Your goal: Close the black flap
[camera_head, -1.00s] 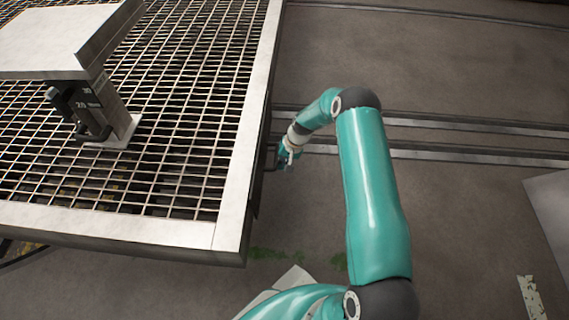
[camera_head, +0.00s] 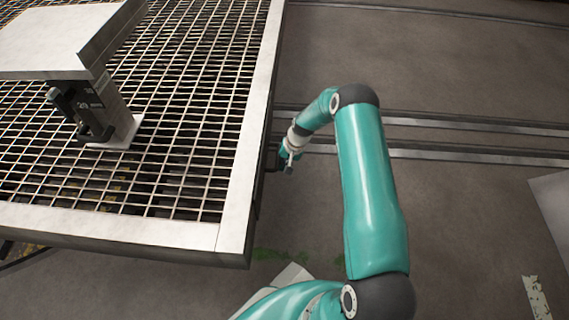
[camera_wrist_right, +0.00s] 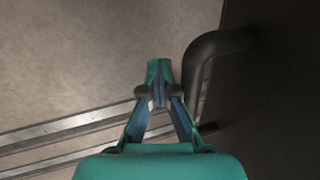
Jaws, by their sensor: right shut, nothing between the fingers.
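A dark panel (camera_wrist_right: 285,110), seemingly the black flap, fills the right side of the right wrist view. A bent black handle (camera_wrist_right: 222,42) stands out from it. In the head view the handle (camera_head: 271,169) shows small at the grated platform's right side, and the flap's face is mostly hidden. My right gripper (camera_wrist_right: 158,72) is shut and empty. Its fingertips are just left of the handle in the wrist view; I cannot tell whether they touch. In the head view my right gripper (camera_head: 289,165) is beside the platform edge. My left gripper is not in view.
The grated platform (camera_head: 233,205) with a pale metal frame fills the left of the head view. Metal rails (camera_head: 450,155) cross the floor behind my right arm. The floor at right is largely clear.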

